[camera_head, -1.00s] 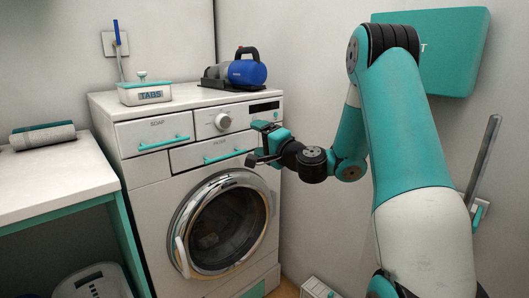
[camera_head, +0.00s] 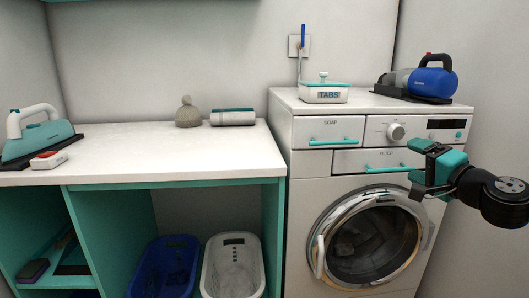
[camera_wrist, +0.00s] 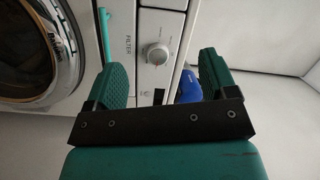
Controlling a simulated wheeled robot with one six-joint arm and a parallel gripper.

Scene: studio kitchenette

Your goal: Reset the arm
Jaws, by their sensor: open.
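My gripper (camera_head: 418,168) is at the right in the head view, in front of the washing machine (camera_head: 300,215), near the right end of its filter drawer (camera_head: 350,161). Its jaws are apart with nothing between them. In the wrist view my gripper (camera_wrist: 158,76) also shows both green fingers spread, with the machine's front and round knob (camera_wrist: 157,54) beyond. Only the end of my arm shows at the right edge of the head view; the rest is out of frame.
A TABS box (camera_head: 324,94) and a blue canister-like appliance (camera_head: 434,81) stand on the machine. The white counter (camera_head: 140,150) holds an iron (camera_head: 42,137), a small red-and-white item (camera_head: 48,160) and a rolled towel (camera_head: 232,118). Blue (camera_head: 165,267) and white (camera_head: 233,267) baskets sit below.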

